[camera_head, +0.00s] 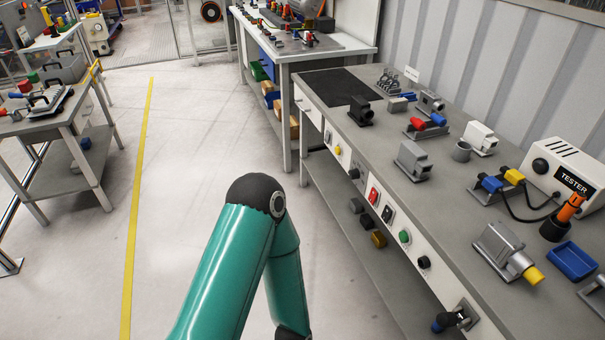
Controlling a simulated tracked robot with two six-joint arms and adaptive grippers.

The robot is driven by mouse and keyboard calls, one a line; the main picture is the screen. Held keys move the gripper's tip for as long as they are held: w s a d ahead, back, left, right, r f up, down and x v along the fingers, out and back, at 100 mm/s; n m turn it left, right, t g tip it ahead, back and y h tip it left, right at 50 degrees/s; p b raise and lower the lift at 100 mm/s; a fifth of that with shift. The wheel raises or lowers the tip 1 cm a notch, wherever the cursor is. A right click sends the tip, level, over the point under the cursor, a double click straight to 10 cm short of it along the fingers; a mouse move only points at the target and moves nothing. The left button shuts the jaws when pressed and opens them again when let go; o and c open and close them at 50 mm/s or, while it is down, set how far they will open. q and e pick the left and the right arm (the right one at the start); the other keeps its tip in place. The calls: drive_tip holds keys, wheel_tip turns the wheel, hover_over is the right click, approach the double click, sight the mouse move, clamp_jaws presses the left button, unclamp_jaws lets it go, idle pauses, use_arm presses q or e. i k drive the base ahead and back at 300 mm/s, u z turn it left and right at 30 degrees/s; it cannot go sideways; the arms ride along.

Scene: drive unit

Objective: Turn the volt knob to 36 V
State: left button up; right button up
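The grey workbench (440,188) runs along the right, with a row of controls on its white front panel. A round black knob (424,262) sits toward the near end of that row, right of a green button (404,237). Another dark knob (354,174) is farther along the panel. The white tester box (568,172) on the bench top has its own black knob (540,166). No volt marking is readable, so I cannot tell which is the volt knob or its setting. Neither gripper is in view; only my teal arm shows, bent, left of the bench.
A red switch (374,196) and a black switch (388,214) are on the panel. A lever with a dark blue grip (447,321) sticks out at the near end. Grey fixtures, cables and a blue tray (572,261) crowd the bench top. The floor left of the bench is clear.

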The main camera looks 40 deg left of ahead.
sight(354, 174)
drive_tip(key=z, duration=0.5)
drive_tip(key=i, duration=0.1)
drive_tip(key=u, duration=1.1)
drive_tip(key=k, duration=0.9)
drive_tip(key=u, duration=0.2)
drive_tip(key=i, duration=0.9)
drive_tip(key=z, duration=0.2)
drive_tip(key=k, duration=0.85)
drive_tip(key=u, duration=0.15)
drive_tip(key=i, duration=0.7)
